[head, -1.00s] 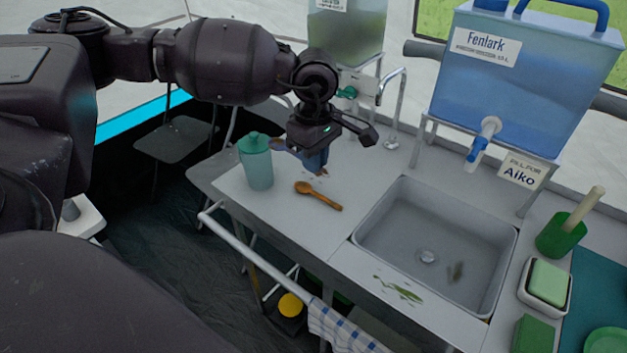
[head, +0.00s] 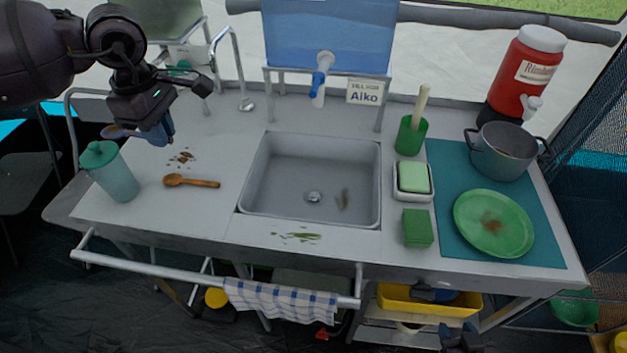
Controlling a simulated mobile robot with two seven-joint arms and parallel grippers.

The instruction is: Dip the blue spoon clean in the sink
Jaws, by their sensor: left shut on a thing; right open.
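My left gripper (head: 160,128) is shut on the blue spoon (head: 117,131), above the counter left of the sink. The spoon pokes out to the left of the fingers, near the teal lidded cup; its bowl has a brownish look, and the fingers hide part of it. The grey sink basin (head: 290,185) is in the middle of the counter, right of the gripper. It has a drain and a brownish smear on its floor. My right gripper (head: 460,336) is low at the bottom edge, in front of the counter, open and apart from the spoon.
A wooden spoon (head: 192,182) and brown crumbs lie left of the sink; the teal cup (head: 112,172) stands further left. A faucet (head: 238,70) and blue water tank (head: 330,35) are behind. A sponge dish (head: 428,195), green plate (head: 465,205) and pot (head: 503,155) are right.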

